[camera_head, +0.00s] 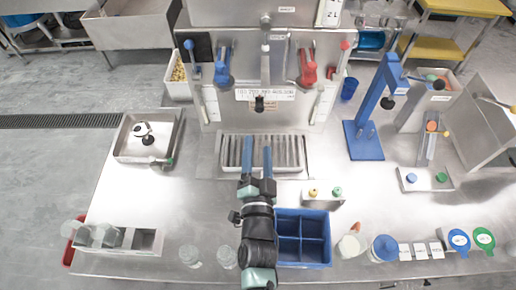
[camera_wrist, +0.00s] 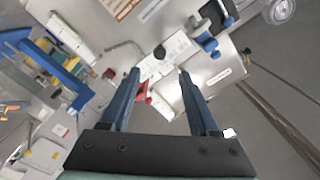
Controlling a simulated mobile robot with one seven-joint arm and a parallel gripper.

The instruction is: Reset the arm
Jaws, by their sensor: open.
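My gripper (camera_head: 257,158) is in the middle of the head view, with two blue fingers pointing away toward the grinder machine. The fingers are apart and nothing is between them. In the head view they overlap the slatted drip tray (camera_head: 289,152) in front of the machine. My gripper also fills the lower part of the wrist view (camera_wrist: 161,88), with the fingers spread. The machine's metal front (camera_head: 230,106) carries a blue handle (camera_head: 223,68) and a red handle (camera_head: 307,68). My arm hides part of the table in front.
A blue divided box (camera_head: 316,240) stands right beside my arm. A blue press stand (camera_head: 365,140) is at the right. A metal tray (camera_head: 125,158) is at the left and a rack (camera_head: 148,241) at front left. Clear glasses (camera_head: 190,256) stand near the front edge. Bare table lies left of centre.

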